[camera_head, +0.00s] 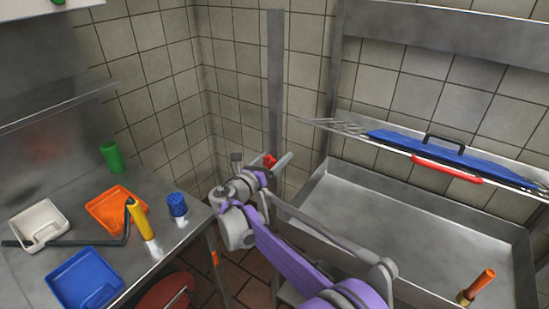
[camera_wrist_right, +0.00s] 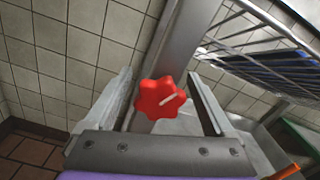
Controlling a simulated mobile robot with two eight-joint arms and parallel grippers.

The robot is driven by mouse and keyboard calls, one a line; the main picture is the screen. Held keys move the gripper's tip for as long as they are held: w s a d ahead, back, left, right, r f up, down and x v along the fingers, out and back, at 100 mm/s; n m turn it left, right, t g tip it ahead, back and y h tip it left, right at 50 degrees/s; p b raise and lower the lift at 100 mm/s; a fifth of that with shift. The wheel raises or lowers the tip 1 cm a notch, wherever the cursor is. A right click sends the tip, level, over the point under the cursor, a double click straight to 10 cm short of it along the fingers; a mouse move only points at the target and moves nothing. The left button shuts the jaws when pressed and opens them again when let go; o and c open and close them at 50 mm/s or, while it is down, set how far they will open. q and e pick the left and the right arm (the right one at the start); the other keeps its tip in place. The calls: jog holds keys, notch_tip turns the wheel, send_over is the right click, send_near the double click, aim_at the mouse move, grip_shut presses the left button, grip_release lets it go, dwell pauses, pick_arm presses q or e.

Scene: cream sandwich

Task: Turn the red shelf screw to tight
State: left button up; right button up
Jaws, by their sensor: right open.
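The red shelf screw (camera_wrist_right: 155,100) is a lobed knob with a pale line on its face, in front of a metal shelf post (camera_wrist_right: 180,40). It also shows small in the head view (camera_head: 269,160). My right gripper (camera_wrist_right: 160,76) is open, with one finger on each side of the knob; I cannot tell whether either finger touches it. In the head view my right gripper (camera_head: 262,158) is at the post in the corner. The screw's shaft is hidden behind the knob. My left gripper is not in view.
A wire shelf (camera_head: 335,125) holding a blue item (camera_head: 415,147) runs right from the post above a steel sink (camera_head: 400,205). A steel counter (camera_head: 60,205) at left holds trays, a green cup (camera_head: 112,157) and a blue cup (camera_head: 177,205). Tiled walls meet behind.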

jog(key=c, duration=1.4)
jog(key=shift+m, duration=0.3)
jog(key=shift+m+p, duration=0.35)
jog(key=shift+m, duration=0.85)
jog(key=shift+m+p, duration=0.3)
jog(key=shift+m, duration=1.6)
jog(key=o, duration=1.4)
